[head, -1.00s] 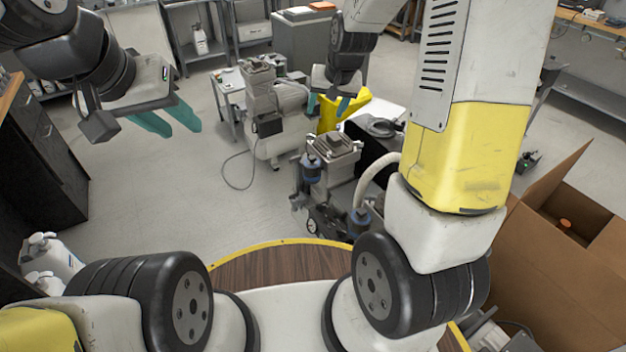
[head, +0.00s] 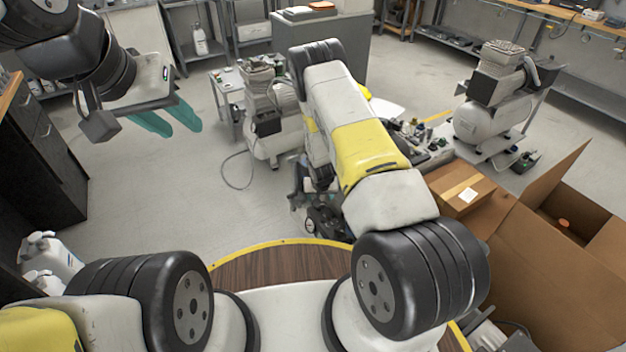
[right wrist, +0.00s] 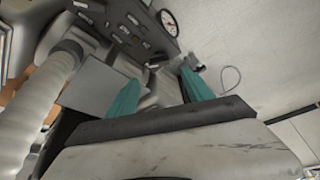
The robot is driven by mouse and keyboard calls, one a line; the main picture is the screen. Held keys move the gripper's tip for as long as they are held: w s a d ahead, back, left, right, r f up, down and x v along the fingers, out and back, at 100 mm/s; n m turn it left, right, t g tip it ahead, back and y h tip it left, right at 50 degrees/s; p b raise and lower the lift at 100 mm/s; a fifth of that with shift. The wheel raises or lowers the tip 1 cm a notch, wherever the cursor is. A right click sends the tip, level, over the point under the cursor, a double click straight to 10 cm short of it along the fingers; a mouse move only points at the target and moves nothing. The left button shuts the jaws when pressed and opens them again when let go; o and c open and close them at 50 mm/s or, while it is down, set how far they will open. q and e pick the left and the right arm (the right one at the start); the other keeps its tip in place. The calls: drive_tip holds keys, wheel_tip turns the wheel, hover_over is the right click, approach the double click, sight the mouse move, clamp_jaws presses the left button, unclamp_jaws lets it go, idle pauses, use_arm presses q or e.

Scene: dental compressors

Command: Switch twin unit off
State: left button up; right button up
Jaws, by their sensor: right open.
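A compressor (head: 318,215) stands in the middle of the head view, mostly hidden behind my right arm. Two more compressors show: one (head: 278,135) behind it to the left and one (head: 482,122) at the right. I cannot tell for certain which is the twin unit, and no switch can be made out. My right gripper (right wrist: 160,78) is open and empty in the right wrist view, above machine parts and a pale ribbed hose (right wrist: 38,110). It is hidden in the head view. My left gripper (head: 172,122) is open and empty over bare floor at the left.
An open cardboard box (head: 545,265) and a smaller closed carton (head: 462,188) stand at the right. A dark cabinet (head: 45,150) and white bottles (head: 48,258) are at the left. A cable (head: 228,175) lies on the floor. Floor at centre left is clear.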

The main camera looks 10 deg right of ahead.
drive_tip(key=x, duration=0.8)
drive_tip(key=shift+s, duration=0.1)
drive_tip(key=shift+c, duration=0.2)
clamp_jaws()
drive_tip(key=shift+d+n+y, duration=0.15)
drive_tip(key=shift+n+y, duration=0.45)
drive_tip(key=shift+n, duration=0.8)
drive_tip(key=shift+n+y, duration=0.6)
drive_tip(key=shift+n, duration=0.9)
drive_tip(key=shift+g, duration=0.3)
